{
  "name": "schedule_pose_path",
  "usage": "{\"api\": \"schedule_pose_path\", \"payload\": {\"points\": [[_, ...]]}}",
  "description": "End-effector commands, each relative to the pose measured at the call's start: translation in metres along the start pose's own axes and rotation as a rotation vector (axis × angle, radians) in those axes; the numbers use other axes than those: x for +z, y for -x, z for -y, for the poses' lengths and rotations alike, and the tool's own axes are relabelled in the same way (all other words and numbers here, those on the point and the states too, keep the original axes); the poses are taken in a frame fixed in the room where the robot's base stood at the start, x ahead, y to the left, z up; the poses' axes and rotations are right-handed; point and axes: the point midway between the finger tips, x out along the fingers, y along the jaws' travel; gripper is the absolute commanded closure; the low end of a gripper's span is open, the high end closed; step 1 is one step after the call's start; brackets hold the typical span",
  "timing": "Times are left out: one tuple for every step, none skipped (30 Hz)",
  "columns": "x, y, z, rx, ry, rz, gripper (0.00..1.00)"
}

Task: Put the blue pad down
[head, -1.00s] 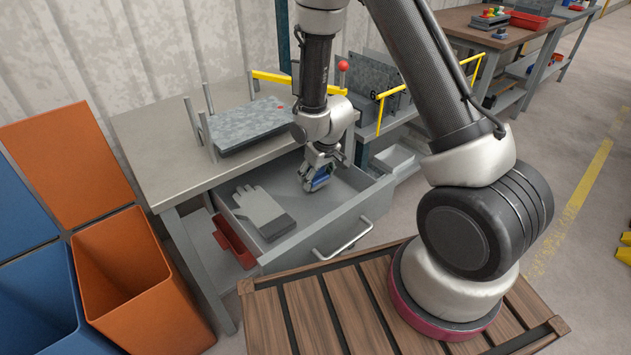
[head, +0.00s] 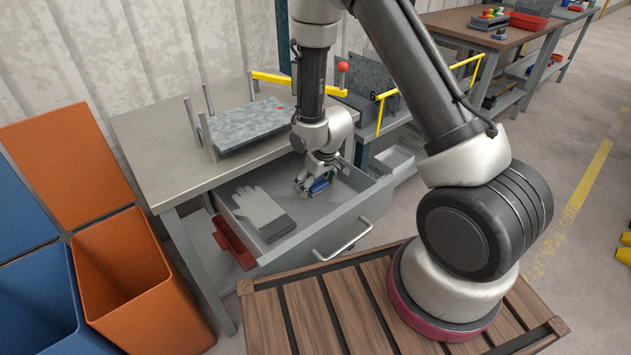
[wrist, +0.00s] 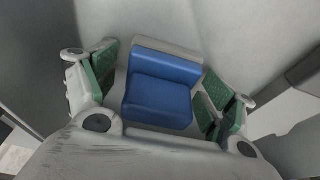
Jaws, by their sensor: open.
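The blue pad (wrist: 160,92) lies between the fingers of my gripper in the wrist view, with a grey strip along its far edge. Gaps show between it and the green finger pads on both sides. In the head view the blue pad (head: 319,185) is inside the open grey drawer (head: 345,207), partly hidden by my gripper (head: 314,187). My gripper is open, low in the drawer, around the pad. The pad appears to rest on the drawer floor.
A grey glove (head: 262,210) lies in the drawer to the left of my gripper. The drawer walls stand close around. A bench (head: 150,150) with stacked sheets (head: 250,124) is above and behind. An orange bin (head: 135,285) stands at the left.

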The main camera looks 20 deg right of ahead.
Motion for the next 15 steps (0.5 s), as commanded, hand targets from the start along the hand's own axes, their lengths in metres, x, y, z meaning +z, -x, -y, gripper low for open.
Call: {"api": "schedule_pose_path", "payload": {"points": [[-0.001, 0.001, 0.000, 0.000, 0.000, -0.001, 0.16], [-0.001, 0.003, 0.000, 0.000, 0.000, -0.001, 0.16], [-0.001, 0.006, 0.000, 0.000, 0.000, -0.001, 0.16], [-0.001, 0.009, 0.000, 0.000, 0.001, -0.001, 0.16], [-0.002, 0.013, 0.000, 0.000, 0.001, -0.002, 0.16], [-0.002, 0.020, 0.000, 0.000, 0.001, -0.002, 0.16], [-0.002, 0.026, 0.000, 0.000, 0.001, -0.004, 0.16], [-0.002, 0.032, 0.000, 0.000, 0.000, -0.004, 0.16], [-0.002, 0.042, 0.000, 0.000, 0.001, -0.004, 0.16], [-0.002, 0.049, 0.000, 0.000, 0.001, -0.005, 0.16], [-0.002, 0.057, 0.000, 0.000, 0.001, -0.005, 0.16], [-0.002, 0.067, 0.000, 0.001, 0.001, -0.004, 0.16], [-0.002, 0.075, 0.000, 0.000, 0.002, -0.006, 0.16], [-0.002, 0.082, 0.000, 0.000, 0.002, -0.005, 0.16], [-0.001, 0.091, 0.000, 0.000, 0.002, -0.004, 0.16]]}}
